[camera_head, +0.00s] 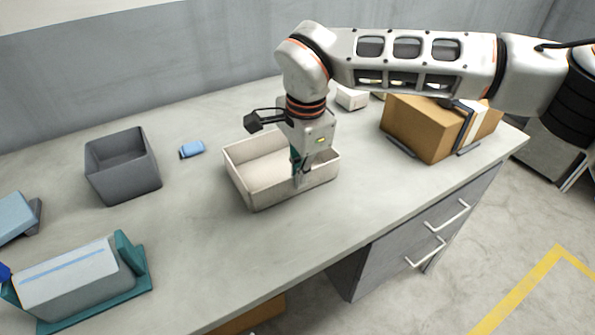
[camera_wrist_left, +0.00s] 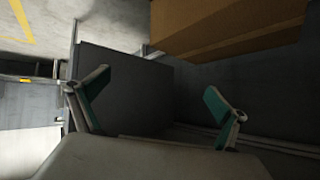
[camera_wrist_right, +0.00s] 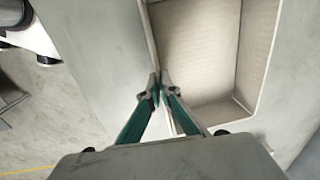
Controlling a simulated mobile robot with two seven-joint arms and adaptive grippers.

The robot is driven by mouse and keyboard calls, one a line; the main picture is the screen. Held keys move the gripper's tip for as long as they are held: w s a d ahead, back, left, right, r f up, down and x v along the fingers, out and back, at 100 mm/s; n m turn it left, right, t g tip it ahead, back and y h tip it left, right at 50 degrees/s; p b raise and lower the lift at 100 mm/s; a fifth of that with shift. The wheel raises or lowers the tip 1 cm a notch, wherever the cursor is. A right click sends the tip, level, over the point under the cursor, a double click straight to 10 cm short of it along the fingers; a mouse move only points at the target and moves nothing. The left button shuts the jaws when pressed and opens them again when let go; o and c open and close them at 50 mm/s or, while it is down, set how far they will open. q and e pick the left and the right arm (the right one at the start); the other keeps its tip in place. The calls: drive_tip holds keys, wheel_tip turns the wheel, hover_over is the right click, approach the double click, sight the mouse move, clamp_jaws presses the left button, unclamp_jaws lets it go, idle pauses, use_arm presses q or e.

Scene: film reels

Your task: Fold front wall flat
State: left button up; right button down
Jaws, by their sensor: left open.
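A cream, open-topped box (camera_head: 235,180) stands on the grey table, left of centre. Its walls look upright. My right gripper (camera_head: 298,178) reaches down at the box's front wall (camera_head: 322,175). In the right wrist view, the right gripper's (camera_wrist_right: 160,88) teal fingertips are close together, one on each side of the wall's top edge, with the box's ribbed floor (camera_wrist_right: 195,55) beyond. The fingers hide part of this wall. My left gripper (camera_wrist_left: 158,100) shows only in its wrist view. Its fingers are wide apart with nothing between them.
A grey bin (camera_head: 122,185) and a small blue item (camera_head: 191,149) are left of the box. A grey case on a teal stand (camera_head: 75,285) is at the front left. A cardboard carton (camera_head: 415,125) is at the right. Table front of the box is clear.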

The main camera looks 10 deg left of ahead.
sight(298, 193)
drive_tip(key=shift+s+d+r+t, duration=0.2)
drive_tip(key=shift+r+t, duration=0.05)
drive_tip(key=shift+t, duration=0.05)
drive_tip(key=shift+s+d+t+y+p, duration=0.15)
drive_tip(key=shift+t+y+p, duration=0.15)
drive_tip(key=shift+y+p, duration=0.15)
drive_tip(key=shift+s+d+f+t+y, duration=0.2)
drive_tip(key=shift+s+f+t+y, duration=0.15)
drive_tip(key=shift+t, duration=0.15)
drive_tip(key=shift+s+d+f+t+y+b, duration=0.15)
drive_tip(key=shift+s+f+t+y+b, duration=0.2)
drive_tip(key=shift+t, duration=0.25)
drive_tip(key=shift+d+f+t+y, duration=0.1)
drive_tip(key=shift+t+y, duration=0.15)
drive_tip(key=shift+t, duration=0.05)
drive_tip(key=shift+s+d+t+y+b, duration=0.15)
drive_tip(key=shift+t+y+b, duration=0.15)
drive_tip(key=shift+b, duration=0.15)
use_arm(q)
drive_tip(key=shift+w, duration=0.1)
drive_tip(key=shift+f, duration=0.1)
